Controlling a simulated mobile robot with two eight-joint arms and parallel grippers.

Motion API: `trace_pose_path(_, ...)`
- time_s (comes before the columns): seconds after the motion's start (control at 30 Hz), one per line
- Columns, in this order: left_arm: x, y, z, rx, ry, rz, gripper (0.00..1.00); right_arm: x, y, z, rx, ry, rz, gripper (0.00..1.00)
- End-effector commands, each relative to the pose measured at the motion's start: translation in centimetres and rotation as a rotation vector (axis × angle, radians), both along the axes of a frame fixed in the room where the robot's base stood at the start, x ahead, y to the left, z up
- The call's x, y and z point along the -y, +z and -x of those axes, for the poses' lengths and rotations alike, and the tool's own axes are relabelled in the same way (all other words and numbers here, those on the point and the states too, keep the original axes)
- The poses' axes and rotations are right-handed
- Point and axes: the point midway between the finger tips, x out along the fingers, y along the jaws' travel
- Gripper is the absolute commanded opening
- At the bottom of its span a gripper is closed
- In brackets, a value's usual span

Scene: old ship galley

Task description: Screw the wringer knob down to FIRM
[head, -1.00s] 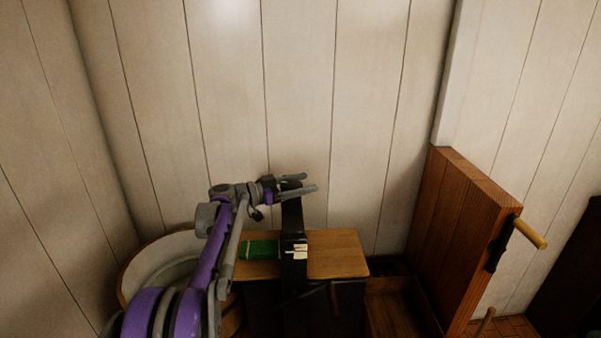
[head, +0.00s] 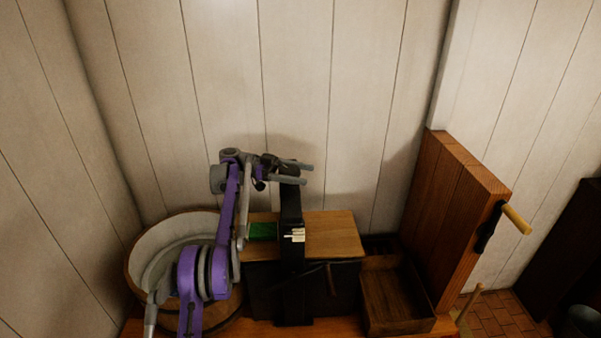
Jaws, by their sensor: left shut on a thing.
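The wringer (head: 291,212) is a tall black upright with a wooden board (head: 335,236) across it. A small white label with a pointer mark (head: 298,235) is on its front; its lettering is too small to read. My left gripper (head: 306,174) is at the top of the black upright, its grey fingers pointing right. It is shut on the wringer knob, which is mostly hidden by the fingers and wrist. My right gripper is not in view.
A round wooden tub (head: 137,265) stands at the left, partly behind my left arm. A green item (head: 263,232) lies on the board. An open wooden box (head: 392,302) and tall wooden panel with a crank handle (head: 516,219) stand at the right. The plank wall is close behind.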

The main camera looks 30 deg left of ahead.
Motion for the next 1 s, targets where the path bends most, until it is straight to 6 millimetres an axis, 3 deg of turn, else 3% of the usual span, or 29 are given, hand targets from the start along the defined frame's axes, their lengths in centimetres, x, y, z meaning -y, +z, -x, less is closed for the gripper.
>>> trace_pose_path(0.53,0.06,0.1,0.07,0.001,-0.027,0.002,0.23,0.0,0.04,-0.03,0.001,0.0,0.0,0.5)
trace_pose_path(0.57,0.06,0.11,0.07,0.001,-0.026,0.002,0.81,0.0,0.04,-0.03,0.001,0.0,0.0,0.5)
trace_pose_path(0.6,0.06,0.11,0.07,0.001,-0.026,0.002,0.88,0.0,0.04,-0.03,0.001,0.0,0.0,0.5)
trace_pose_path(0.7,0.05,0.09,0.07,0.0,-0.026,0.001,1.0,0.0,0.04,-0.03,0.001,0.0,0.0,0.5)
trace_pose_path(1.0,0.06,0.04,0.08,0.0,-0.026,0.0,1.0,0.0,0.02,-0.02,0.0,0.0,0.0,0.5)
